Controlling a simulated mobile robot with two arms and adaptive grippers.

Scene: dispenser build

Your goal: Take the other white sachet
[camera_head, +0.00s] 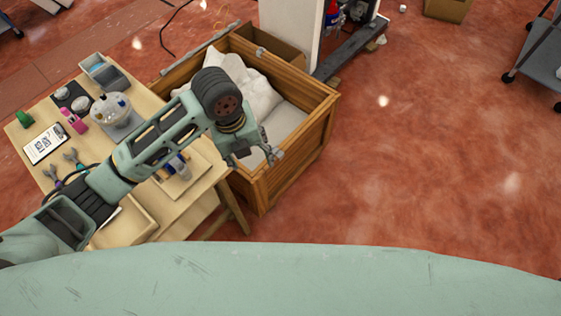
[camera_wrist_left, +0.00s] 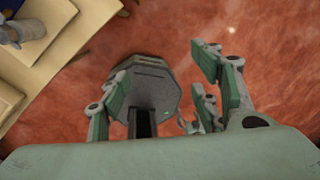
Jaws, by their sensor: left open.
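A crumpled white sachet (camera_head: 258,94) lies in the wooden crate (camera_head: 318,112), at the back left, partly hidden behind my left wrist. A flatter pale surface (camera_head: 285,121) shows beside it in the crate; I cannot tell whether it is another sachet or the crate's bottom. My left gripper (camera_head: 262,154) is open and appears over the crate's near side, with nothing seen in it. In the left wrist view its fingers (camera_wrist_left: 160,78) are spread, with red floor beyond them and no sachet in sight. My right gripper is not in view.
A light wooden table (camera_head: 25,165) stands left of the crate. It holds a grey bin (camera_head: 103,72), a clear-domed container (camera_head: 111,108), a pink item (camera_head: 74,121) and a white card (camera_head: 44,144). A white post (camera_head: 290,30) stands behind the crate.

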